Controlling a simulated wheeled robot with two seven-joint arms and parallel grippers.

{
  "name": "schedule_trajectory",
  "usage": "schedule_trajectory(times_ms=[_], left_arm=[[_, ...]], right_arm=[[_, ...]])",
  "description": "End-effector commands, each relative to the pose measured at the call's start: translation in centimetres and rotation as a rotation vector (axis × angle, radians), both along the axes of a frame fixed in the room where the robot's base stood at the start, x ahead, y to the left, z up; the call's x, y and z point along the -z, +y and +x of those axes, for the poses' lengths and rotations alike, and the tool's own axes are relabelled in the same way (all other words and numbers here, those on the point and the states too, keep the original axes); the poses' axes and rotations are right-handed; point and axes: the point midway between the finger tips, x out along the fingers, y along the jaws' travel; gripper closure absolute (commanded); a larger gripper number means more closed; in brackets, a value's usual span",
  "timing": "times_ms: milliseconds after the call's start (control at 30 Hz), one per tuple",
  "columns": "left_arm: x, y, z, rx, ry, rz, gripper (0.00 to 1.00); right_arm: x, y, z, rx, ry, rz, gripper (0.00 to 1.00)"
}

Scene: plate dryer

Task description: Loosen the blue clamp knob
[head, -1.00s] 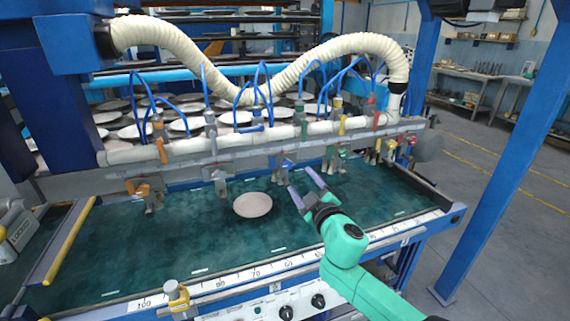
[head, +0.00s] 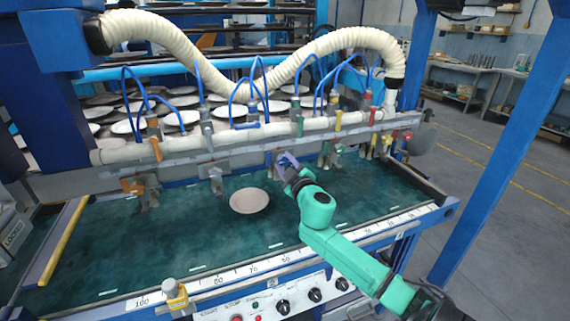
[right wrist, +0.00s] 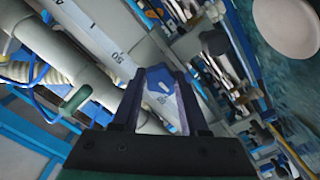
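The blue clamp knob (right wrist: 161,86) shows in the right wrist view between the fingertips of my right gripper (right wrist: 160,78). The fingers stand apart, one on each side of it, with small gaps visible; I cannot tell whether either finger touches it. In the head view my right gripper (head: 284,160) is at the rail (head: 235,152), over the green bed, and mostly covers the blue knob. My left gripper is not in view.
An orange clamp (head: 132,187) and a grey clamp (head: 216,180) hang from the rail to the left; green, yellow and red ones hang to the right. A round plate (head: 249,201) lies on the green bed (head: 190,235). A cream hose (head: 340,42) arches above.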

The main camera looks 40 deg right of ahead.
Motion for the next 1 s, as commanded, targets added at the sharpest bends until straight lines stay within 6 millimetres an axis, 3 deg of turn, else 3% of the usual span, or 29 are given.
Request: schedule_trajectory(times_ms=[467,1000], left_arm=[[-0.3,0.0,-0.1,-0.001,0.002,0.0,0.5],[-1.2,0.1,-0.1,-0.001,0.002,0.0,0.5]], right_arm=[[0.1,0.0,0.0,-0.001,0.047,-0.127,1.0],[0.1,0.1,0.0,-0.002,0.207,-0.581,1.0]])
